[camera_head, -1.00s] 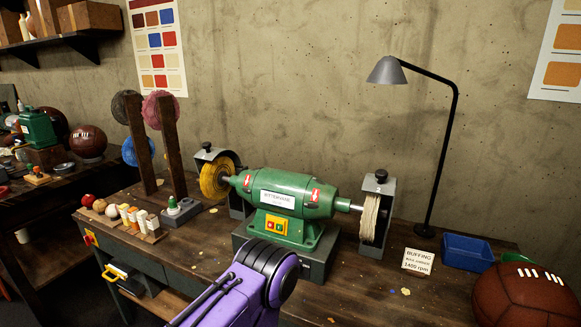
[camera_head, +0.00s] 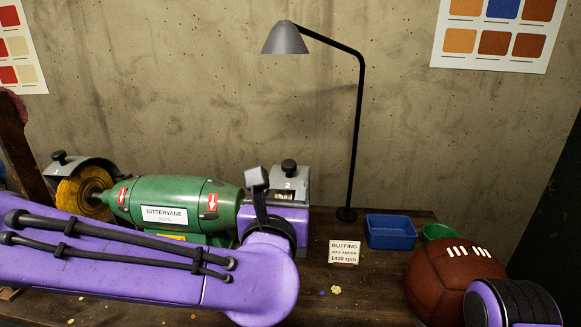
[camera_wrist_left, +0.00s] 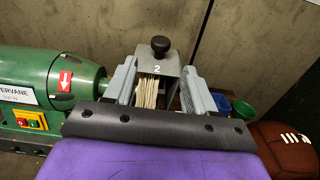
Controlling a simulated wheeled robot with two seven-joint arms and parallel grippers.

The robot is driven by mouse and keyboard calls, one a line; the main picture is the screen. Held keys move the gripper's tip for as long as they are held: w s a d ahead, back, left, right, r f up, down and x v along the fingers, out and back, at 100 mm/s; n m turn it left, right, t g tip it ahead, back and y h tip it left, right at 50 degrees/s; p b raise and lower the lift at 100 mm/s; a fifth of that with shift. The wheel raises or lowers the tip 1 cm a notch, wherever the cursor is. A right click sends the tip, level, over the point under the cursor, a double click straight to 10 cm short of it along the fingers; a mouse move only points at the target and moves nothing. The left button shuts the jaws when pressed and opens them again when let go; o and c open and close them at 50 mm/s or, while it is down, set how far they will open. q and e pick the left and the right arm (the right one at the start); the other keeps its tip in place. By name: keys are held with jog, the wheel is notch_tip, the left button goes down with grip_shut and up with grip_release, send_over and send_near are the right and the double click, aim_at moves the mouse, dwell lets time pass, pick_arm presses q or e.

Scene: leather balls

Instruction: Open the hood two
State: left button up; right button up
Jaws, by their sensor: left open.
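Hood two (camera_head: 291,171) is the grey guard marked 2 with a black knob on top, at the right end of the green buffing machine (camera_head: 166,200). It looks closed over the pale buffing wheel; my left arm hides its lower part in the head view. In the left wrist view, hood two (camera_wrist_left: 158,62) stands upright between the fingers, with the pale wheel (camera_wrist_left: 147,92) below it. My left gripper (camera_wrist_left: 159,68) is open, its two grey fingers either side of the hood. I cannot tell whether they touch it. My right gripper is out of view.
Right of the hood are a buffing sign (camera_head: 345,252), a blue tray (camera_head: 390,232), a green bowl (camera_head: 437,231) and a brown leather ball (camera_head: 452,275). A yellow wheel (camera_head: 78,195) sits at the machine's left.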

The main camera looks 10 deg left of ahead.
aim_at(289, 164)
pick_arm(q)
jog(key=w+p, duration=0.1)
jog(key=w, duration=0.2)
jog(key=w+p, duration=0.1)
jog(key=w, duration=0.2)
jog(key=w+p, duration=0.1)
jog(key=w, duration=0.2)
jog(key=shift+w+r, duration=0.15)
jog(key=shift+r, duration=0.25)
jog(key=shift+w+f+p, duration=0.15)
jog(key=shift+w+p, duration=0.15)
jog(key=shift+w, duration=0.25)
grip_shut()
